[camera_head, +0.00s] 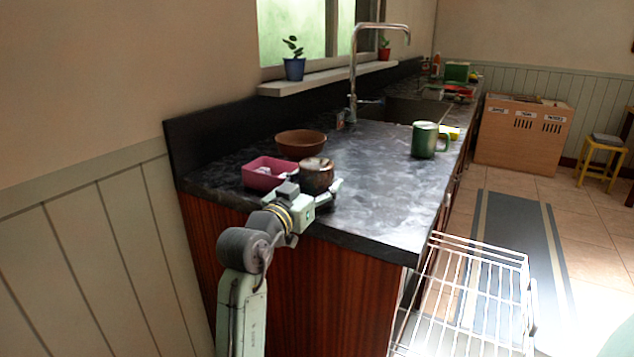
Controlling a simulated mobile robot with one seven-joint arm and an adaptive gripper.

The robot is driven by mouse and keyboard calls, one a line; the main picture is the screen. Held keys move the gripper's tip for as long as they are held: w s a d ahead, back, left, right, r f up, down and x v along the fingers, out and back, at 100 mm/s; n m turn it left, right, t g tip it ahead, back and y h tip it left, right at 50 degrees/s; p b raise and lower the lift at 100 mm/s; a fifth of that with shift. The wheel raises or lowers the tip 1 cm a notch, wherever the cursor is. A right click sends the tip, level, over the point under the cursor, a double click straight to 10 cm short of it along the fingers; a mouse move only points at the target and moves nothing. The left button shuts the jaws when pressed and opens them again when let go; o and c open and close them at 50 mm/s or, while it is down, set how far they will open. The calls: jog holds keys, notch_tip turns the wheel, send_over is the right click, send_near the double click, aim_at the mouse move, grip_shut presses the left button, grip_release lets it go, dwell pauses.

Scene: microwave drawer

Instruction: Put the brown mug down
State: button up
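The brown mug (317,172), dark below with a lighter brown top, is upright at the near end of the dark stone counter (375,215). My gripper (317,190) reaches in from the front left, with its fingers at the two sides of the mug, and looks shut on it. The gripper hides the lower part of the mug, so I cannot tell whether its base touches the counter.
A pink tub (262,178) is close left of the mug, and a brown bowl (301,142) is behind it. A green mug (425,140) stands farther right. The counter between is clear. A white wire rack (470,285) is pulled out below the counter's right edge.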

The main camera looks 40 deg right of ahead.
jog(key=shift+f, duration=0.15)
jog(key=o, duration=0.8)
jog(key=shift+r, duration=0.2)
jog(key=b+v, duration=0.2)
jog(key=v, duration=1)
jog(key=shift+b, duration=0.35)
